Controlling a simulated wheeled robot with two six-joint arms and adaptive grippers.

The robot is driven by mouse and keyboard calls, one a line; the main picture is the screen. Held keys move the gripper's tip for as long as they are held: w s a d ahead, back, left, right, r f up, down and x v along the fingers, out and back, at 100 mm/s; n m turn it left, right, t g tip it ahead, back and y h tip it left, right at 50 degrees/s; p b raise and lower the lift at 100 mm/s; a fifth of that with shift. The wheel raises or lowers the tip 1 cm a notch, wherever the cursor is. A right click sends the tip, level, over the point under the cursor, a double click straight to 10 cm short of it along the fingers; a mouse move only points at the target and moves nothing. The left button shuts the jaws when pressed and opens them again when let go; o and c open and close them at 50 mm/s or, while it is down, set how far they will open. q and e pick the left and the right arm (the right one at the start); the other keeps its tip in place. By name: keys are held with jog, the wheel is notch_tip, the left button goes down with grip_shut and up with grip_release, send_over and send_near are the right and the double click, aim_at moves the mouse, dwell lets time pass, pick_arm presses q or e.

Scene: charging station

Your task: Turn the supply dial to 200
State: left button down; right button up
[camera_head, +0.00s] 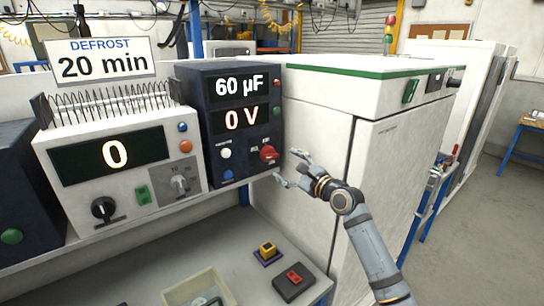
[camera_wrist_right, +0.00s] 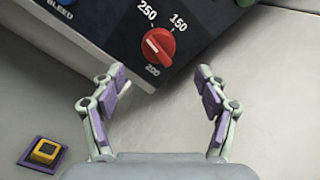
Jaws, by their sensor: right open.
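The supply is a dark blue box (camera_head: 229,93) with displays reading "60 µF" and "0 V". Its red dial (camera_head: 268,153) is at the lower right of the front. In the right wrist view the red dial (camera_wrist_right: 158,46) shows marks 250 at upper left, 150 at upper right and 200 below. A white line lies on the dial's left half; it does not point to 200. My right gripper (camera_head: 290,168) is open and empty, just right of the dial. Its fingers (camera_wrist_right: 160,88) are apart, below the dial in the wrist view and not touching it. My left gripper is out of view.
A white device (camera_head: 115,165) reading "0" stands left of the supply. A white cabinet (camera_head: 380,165) stands right, behind my right arm. A yellow button on a purple base (camera_head: 267,253) and a dark box with a red switch (camera_head: 293,282) lie below the shelf.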

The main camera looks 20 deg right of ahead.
aim_at(273, 157)
jog(key=p+x, duration=0.1)
jog(key=x, duration=0.7)
jog(key=shift+w+a+f, duration=0.1)
jog(key=shift+w+a, duration=0.05)
jog(key=shift+w, duration=0.05)
jog(key=c, duration=1.1)
